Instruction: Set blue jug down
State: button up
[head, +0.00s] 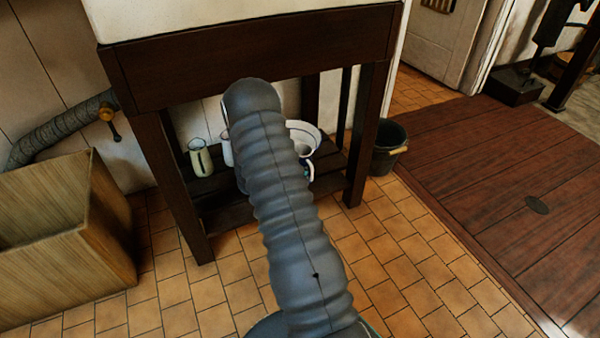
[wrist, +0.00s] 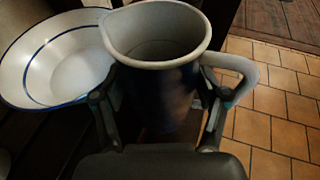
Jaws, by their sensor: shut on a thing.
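The blue jug (wrist: 157,88) has a dark blue body, a white rim and inside, and a white handle at right. It stands upright between the fingers of my gripper (wrist: 160,104), which is shut on its body in the wrist view.
A white bowl with a blue line (wrist: 60,65) lies left of the jug; it also shows in the head view (head: 303,128). The stand's legs (head: 368,135) flank the shelf. A dark bucket (head: 388,148) stands right.

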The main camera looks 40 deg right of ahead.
jog(key=shift+f+b, duration=0.35)
jog(key=shift+f, duration=1.65)
jog(key=shift+f, duration=0.2)
jog(key=o, duration=1.3)
jog(key=shift+o, duration=0.2)
jog(key=shift+r, duration=0.1)
